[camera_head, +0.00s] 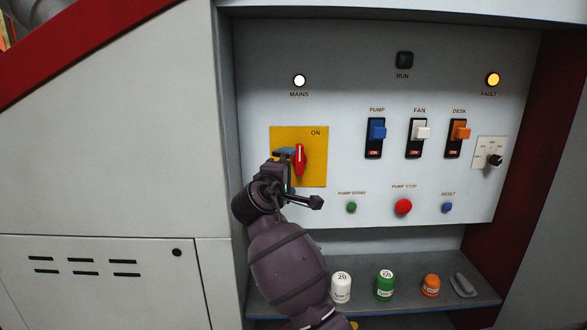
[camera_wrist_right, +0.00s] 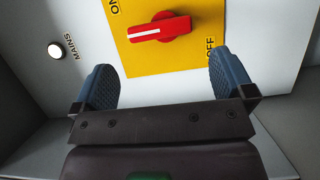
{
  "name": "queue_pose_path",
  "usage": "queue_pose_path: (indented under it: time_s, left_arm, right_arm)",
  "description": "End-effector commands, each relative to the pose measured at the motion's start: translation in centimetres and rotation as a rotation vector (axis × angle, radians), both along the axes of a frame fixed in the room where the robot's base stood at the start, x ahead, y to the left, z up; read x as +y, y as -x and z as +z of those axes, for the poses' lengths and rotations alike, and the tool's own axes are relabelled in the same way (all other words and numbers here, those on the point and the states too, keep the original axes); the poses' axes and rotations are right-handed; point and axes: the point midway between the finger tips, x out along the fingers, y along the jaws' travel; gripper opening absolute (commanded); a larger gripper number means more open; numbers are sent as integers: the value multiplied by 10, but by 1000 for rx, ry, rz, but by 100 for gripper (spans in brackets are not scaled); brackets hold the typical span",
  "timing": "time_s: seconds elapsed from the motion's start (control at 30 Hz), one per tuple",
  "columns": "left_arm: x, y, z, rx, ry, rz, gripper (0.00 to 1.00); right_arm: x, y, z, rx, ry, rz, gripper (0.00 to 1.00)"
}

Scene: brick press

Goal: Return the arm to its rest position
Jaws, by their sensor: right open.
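My right gripper (camera_head: 286,156) is in front of the yellow switch plate on the control panel, and my arm runs down from it to the bottom edge. In the right wrist view the gripper (camera_wrist_right: 163,75) is open, with its two blue pads wide apart and nothing between them. The red rotary handle (camera_head: 300,160) stands upright beside the gripper, its upper end towards the ON label. The handle also shows in the right wrist view (camera_wrist_right: 160,28), beyond the fingertips and apart from them. My left gripper is not in view.
The panel (camera_head: 340,110) carries pump, fan and desk switches, push buttons, a dial and lit mains and fault lamps. A shelf (camera_head: 480,299) below holds a white (camera_head: 341,288), a green (camera_head: 384,286) and an orange container (camera_head: 430,286). Side walls frame the recess.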

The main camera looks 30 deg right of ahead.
Motion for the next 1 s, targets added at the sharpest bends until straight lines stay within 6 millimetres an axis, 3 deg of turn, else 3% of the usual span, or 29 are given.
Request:
queue_pose_path:
  time_s: [0.2,0.77,0.87,1.0]
  left_arm:
    - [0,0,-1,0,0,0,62]
    - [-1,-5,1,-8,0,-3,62]
    - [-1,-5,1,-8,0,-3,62]
    - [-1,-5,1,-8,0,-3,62]
  right_arm:
    - [10,9,0,0,-2,-2,100]
    - [11,9,-3,1,-3,2,100]
    - [11,10,-19,6,-19,30,100]
    - [12,18,-72,13,-86,123,100]
